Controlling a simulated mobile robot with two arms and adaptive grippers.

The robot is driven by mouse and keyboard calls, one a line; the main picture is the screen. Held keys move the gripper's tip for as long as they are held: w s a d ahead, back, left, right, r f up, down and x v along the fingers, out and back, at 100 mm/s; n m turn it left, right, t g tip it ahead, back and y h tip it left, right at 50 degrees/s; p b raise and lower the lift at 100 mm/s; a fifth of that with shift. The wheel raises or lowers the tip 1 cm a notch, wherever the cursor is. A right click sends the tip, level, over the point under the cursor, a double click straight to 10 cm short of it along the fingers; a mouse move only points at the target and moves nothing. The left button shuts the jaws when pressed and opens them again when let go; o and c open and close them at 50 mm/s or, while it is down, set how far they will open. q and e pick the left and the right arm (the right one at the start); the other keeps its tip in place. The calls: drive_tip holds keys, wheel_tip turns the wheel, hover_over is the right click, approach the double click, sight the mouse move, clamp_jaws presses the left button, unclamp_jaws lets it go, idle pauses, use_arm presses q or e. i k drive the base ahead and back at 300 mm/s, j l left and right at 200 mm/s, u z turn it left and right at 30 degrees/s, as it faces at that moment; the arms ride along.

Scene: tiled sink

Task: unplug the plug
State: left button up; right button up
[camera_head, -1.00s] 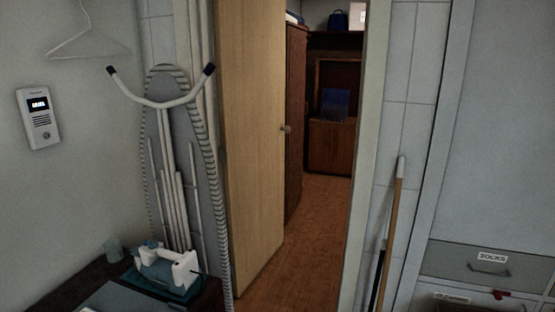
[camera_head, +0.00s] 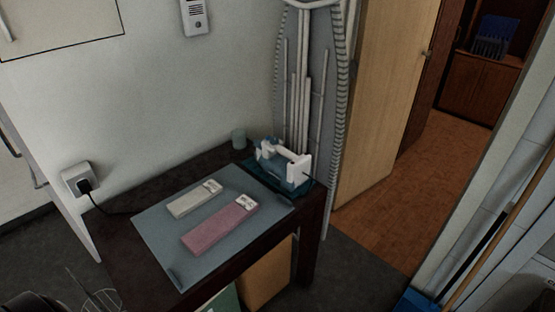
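A black plug (camera_head: 85,186) sits in a white wall socket (camera_head: 76,174) at the left, above the edge of a dark table. A black cord (camera_head: 96,206) runs from the plug down to the tabletop. A white and blue iron (camera_head: 284,163) stands on a teal base at the table's far right corner, with a short dark cord end showing beside it. Whether the two cord parts join is hidden. Neither of my grippers can be made out in the view.
The dark table (camera_head: 120,251) carries a grey-blue mat (camera_head: 158,232) with a pale block (camera_head: 194,199) and a pink block (camera_head: 219,223). An ironing board (camera_head: 313,90) leans on the wall. Open floor (camera_head: 375,248) lies right of the table.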

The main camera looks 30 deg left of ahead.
sight(84, 186)
drive_tip(key=u, duration=2.2)
